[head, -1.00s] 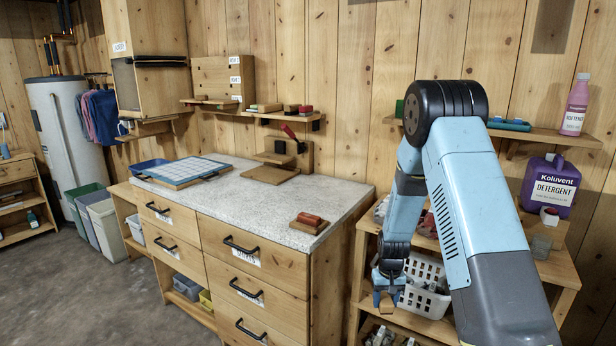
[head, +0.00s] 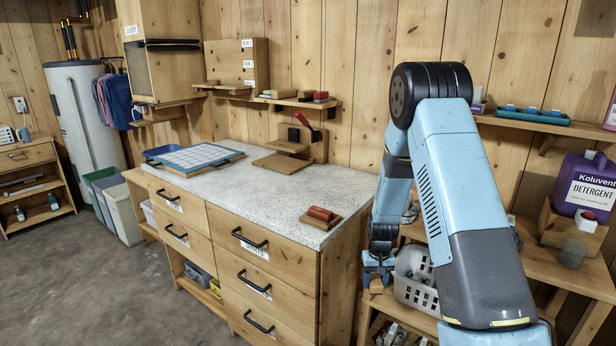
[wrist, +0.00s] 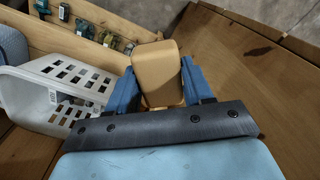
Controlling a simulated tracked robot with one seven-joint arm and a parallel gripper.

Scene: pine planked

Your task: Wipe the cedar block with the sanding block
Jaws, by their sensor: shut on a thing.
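My gripper (head: 378,270) is shut on a tan block, which I take to be the sanding block (wrist: 157,72). In the wrist view the block stands between the two blue fingers (wrist: 164,88). In the head view its lower end (head: 377,285) shows below the fingers, in front of the right-hand shelves. A reddish-brown block, likely the cedar block (head: 320,213), lies on a small wooden board (head: 323,223) at the near right corner of the speckled counter. My gripper is to its right and lower in the picture, apart from it.
A white basket (head: 412,278) stands on the shelf unit right of my gripper. The counter (head: 250,188) holds a blue-rimmed grid board (head: 197,157) and a wooden stand (head: 290,148). A purple detergent jug (head: 584,187) is far right.

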